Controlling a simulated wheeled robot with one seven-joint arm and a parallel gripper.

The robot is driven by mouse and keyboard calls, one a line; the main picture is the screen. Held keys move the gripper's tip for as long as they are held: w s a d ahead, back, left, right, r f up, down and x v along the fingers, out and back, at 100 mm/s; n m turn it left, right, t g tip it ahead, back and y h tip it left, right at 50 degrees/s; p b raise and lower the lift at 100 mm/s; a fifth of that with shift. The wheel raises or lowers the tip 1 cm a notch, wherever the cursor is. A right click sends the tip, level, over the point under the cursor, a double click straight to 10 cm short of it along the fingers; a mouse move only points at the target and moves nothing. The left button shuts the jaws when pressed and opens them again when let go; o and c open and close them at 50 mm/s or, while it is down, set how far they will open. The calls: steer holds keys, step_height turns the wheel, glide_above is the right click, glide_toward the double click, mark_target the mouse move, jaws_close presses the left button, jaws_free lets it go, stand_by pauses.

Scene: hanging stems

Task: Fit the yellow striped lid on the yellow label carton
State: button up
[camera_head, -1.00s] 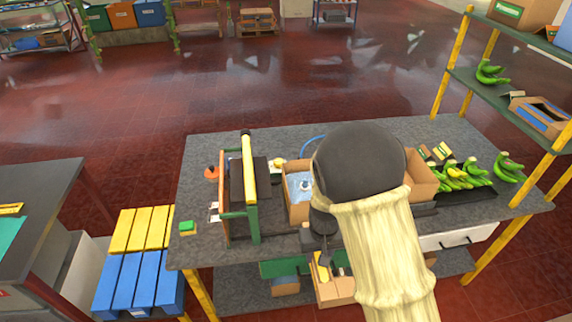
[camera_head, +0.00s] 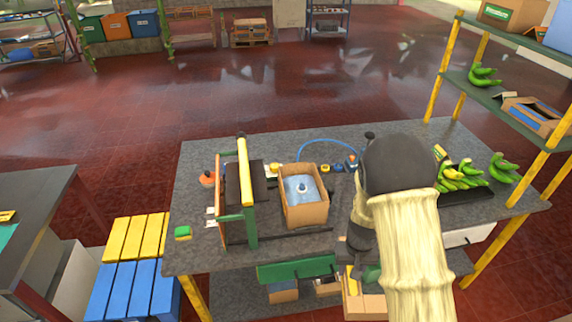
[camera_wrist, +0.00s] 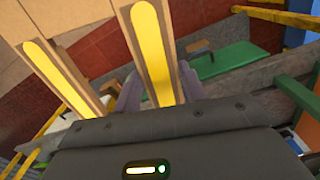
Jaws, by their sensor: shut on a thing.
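The yellow striped lid (camera_wrist: 152,50) is brown cardboard with yellow bands and fills the upper left of the wrist view. My gripper (camera_wrist: 160,90) is shut on it, with grey fingers showing beside one band. In the head view, a yellow-banded cardboard piece (camera_head: 352,283), apparently the lid, shows at the table's front edge below my arm. An open carton (camera_head: 304,208) with blue lining and contents stands on the table, left of my arm. I see no yellow label on it. My arm hides the table area to its right.
A green and yellow frame (camera_head: 246,190) stands left of the open carton. Bananas (camera_head: 462,177) lie on a black tray at the right. A blue hose (camera_head: 325,142) curves behind the carton. The grey tabletop (camera_head: 205,150) has bare room at the back left.

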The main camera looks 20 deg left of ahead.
steer(key=w+d+f+m+b, duration=0.1)
steer(key=d+f+m+b, duration=0.1)
steer(key=d+f, duration=0.3)
steer(key=w+d+f+m+b, duration=0.1)
steer(key=d+f, duration=0.4)
steer(key=d, duration=0.6)
steer(key=shift+w+f+m+b, duration=0.15)
steer(key=shift+f+m+b, duration=0.2)
steer(key=shift+f+m, duration=0.05)
steer(key=shift+d, duration=0.15)
